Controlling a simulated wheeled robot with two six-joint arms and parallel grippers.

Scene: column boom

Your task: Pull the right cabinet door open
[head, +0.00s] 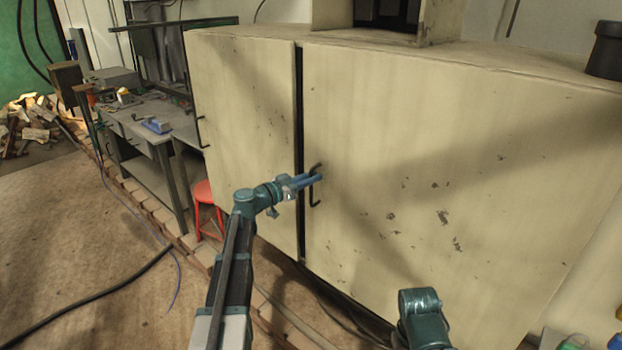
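The right cabinet door (400,130) is a large cream panel with chipped paint. A narrow dark gap runs along its left edge, beside the left door (245,120); I cannot tell whether the right door stands slightly ajar. Its dark bar handle (313,199) is upright near that edge. My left gripper (319,179) is at the handle, with its blue fingers across the middle of the bar and hiding it. The fingers look close together, but whether they are closed on the bar is unclear. My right arm shows at the bottom, and its gripper is not visible.
A red stool (204,203) and a workbench (150,125) with tools stand left of the cabinet. A dark cable (90,298) lies on the brown floor. A black container (606,50) sits on the cabinet top. The floor at lower left is mostly free.

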